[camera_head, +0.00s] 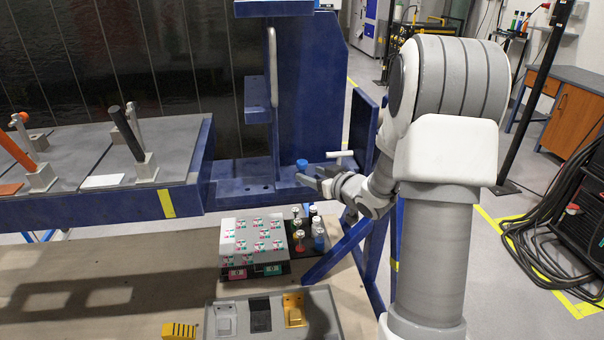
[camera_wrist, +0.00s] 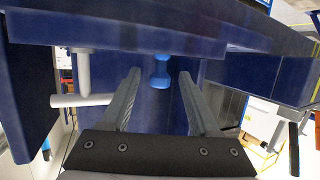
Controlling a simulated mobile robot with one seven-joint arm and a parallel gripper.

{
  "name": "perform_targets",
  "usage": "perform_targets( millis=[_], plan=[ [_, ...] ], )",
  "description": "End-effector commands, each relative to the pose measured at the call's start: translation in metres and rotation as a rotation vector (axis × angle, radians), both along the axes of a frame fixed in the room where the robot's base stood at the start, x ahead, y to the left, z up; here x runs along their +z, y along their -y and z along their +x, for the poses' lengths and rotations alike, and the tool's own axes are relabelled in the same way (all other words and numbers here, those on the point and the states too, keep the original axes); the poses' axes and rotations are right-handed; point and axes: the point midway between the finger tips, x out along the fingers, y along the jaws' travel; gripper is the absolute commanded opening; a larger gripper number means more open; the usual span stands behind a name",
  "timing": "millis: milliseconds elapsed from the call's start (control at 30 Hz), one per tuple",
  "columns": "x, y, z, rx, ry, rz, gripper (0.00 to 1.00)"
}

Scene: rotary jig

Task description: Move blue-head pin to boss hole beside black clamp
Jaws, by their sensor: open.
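The blue-head pin (camera_head: 302,165) stands on the ledge of the blue fixture in the head view. It also shows in the wrist view (camera_wrist: 160,74), in line with the gap between the fingers. My gripper (camera_head: 317,178) is open and empty, just right of the pin; in the wrist view its fingertips (camera_wrist: 160,84) frame the pin without closing on it. The black clamp (camera_head: 129,134), with its upright black handle, stands on the grey plate at left. I cannot make out the boss hole beside it.
A white T-shaped handle (camera_head: 340,154) sits close behind my gripper, also in the wrist view (camera_wrist: 82,99). An orange-handled clamp (camera_head: 20,152) stands far left.

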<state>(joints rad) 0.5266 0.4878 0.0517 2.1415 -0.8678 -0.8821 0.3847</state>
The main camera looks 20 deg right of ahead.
Motion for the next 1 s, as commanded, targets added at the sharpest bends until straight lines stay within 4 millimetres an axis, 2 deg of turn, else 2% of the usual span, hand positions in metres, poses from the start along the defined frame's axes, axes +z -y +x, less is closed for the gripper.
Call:
perform_targets(
  millis=[400, 667, 1000],
  plan=[
    [-0.012, -0.011, 0.048, 0.001, -0.001, -0.001, 0.62],
    [-0.012, -0.011, 0.050, 0.000, -0.001, 0.000, 0.62],
    [-0.011, -0.011, 0.050, 0.000, 0.000, 0.000, 0.02]
  ],
)
